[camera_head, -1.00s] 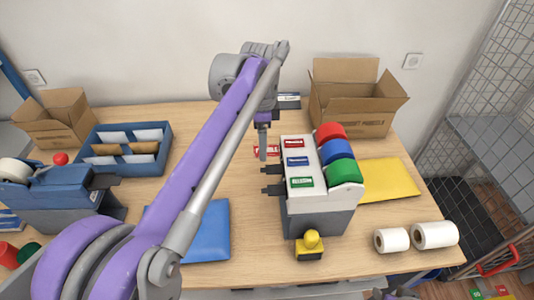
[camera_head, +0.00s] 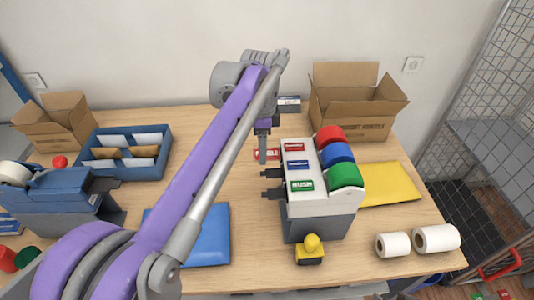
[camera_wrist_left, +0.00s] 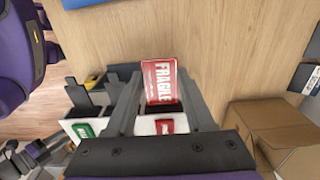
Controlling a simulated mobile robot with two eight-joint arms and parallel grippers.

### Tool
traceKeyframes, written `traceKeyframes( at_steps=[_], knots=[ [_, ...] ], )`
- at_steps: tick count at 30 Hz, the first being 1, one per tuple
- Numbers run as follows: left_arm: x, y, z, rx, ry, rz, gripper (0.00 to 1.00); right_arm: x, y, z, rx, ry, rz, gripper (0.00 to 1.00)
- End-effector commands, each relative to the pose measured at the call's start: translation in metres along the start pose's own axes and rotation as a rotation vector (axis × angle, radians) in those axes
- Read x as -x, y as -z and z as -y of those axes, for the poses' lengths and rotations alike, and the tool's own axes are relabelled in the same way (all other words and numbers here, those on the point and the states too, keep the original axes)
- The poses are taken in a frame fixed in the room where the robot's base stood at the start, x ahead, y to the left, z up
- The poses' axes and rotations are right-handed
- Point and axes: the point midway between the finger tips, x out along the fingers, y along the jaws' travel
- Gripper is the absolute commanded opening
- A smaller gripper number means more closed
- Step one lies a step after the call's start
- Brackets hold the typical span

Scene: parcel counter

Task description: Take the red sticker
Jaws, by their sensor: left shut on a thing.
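The red sticker, marked FRAGILE, shows in the left wrist view (camera_wrist_left: 160,82) between my left fingers. In the head view the red sticker (camera_head: 272,154) shows just left of the label dispenser (camera_head: 322,205), partly hidden by the finger. My left gripper (camera_head: 263,156) points down and is shut on the sticker, beside the dispenser's far end. The dispenser carries a red roll (camera_head: 330,134), a blue roll (camera_head: 337,154) and a green roll (camera_head: 345,175), with a matching label before each. My right gripper is not in view.
An open carton (camera_head: 355,115) stands behind the dispenser and a yellow envelope (camera_head: 388,184) lies right of it. A yellow-knobbed stamp (camera_head: 311,246) and white rolls (camera_head: 435,239) are near the front edge. A blue envelope (camera_head: 208,238) and a blue tray (camera_head: 127,172) are on the left.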

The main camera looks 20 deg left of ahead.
Motion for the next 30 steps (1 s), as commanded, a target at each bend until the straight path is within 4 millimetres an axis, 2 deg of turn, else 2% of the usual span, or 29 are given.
traceKeyframes(
  at_steps=[7, 19, 30],
  knots=[
    [0.004, -0.001, 0.000, 0.000, 0.001, 0.000, 0.35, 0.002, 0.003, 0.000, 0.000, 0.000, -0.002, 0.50],
    [0.027, -0.010, 0.001, 0.001, 0.002, -0.001, 0.35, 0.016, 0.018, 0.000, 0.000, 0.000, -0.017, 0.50],
    [0.039, -0.011, 0.000, 0.000, 0.000, 0.000, 0.35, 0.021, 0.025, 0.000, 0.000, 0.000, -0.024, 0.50]
  ],
)
